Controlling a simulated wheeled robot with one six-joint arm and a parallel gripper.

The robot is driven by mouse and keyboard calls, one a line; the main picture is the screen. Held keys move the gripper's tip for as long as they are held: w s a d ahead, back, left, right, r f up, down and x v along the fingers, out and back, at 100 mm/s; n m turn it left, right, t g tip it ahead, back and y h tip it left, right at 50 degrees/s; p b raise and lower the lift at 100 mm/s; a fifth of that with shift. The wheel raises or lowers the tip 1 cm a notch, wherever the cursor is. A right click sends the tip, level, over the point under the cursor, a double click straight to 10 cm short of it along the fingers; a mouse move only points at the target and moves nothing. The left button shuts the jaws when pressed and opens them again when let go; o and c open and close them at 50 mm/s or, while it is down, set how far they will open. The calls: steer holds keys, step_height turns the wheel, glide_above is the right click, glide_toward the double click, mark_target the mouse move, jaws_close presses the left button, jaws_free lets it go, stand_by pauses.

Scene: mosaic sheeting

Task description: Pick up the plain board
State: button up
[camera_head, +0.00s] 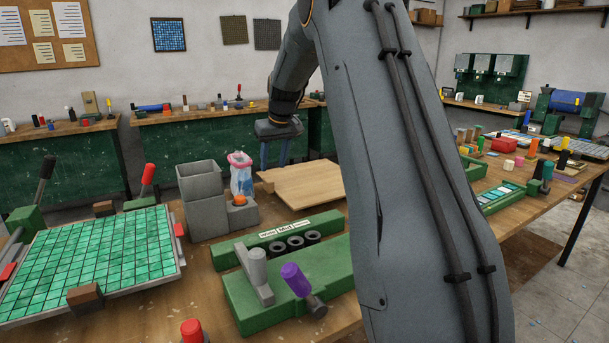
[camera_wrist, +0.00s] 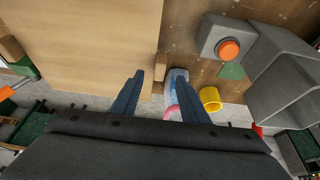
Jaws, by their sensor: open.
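The plain board (camera_head: 308,184) is a flat, light wooden sheet lying on the bench in the head view, partly hidden behind my arm. In the wrist view the plain board (camera_wrist: 80,45) fills the upper left. My gripper (camera_head: 274,165) points down near the board's far left corner, its fingers apart. In the wrist view my gripper (camera_wrist: 162,87) has one finger in front of the board and the other past its right edge. Nothing is between the fingers, and I cannot tell how high they are above the board.
A grey block with an orange button (camera_head: 240,205), a clear pink-and-blue bag (camera_head: 240,174) and a grey bin (camera_head: 199,183) stand left of the board. A green press-like fixture (camera_head: 293,278) is in front. A green tiled sheet (camera_head: 95,260) lies at left.

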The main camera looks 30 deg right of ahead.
mark_target(268, 179)
steer(key=shift+w+r+p+x, duration=0.1)
steer(key=shift+w+p+x, duration=0.25)
steer(key=shift+x, duration=1)
steer(key=shift+w+r+p+x, duration=0.1)
steer(key=shift+p+x, duration=0.4)
steer(key=shift+x, duration=0.85)
steer(key=shift+w+r+p+x, duration=0.1)
steer(key=shift+w+p+x, duration=0.25)
steer(key=shift+x, duration=0.95)
steer(key=shift+s, duration=0.1)
jaws_close()
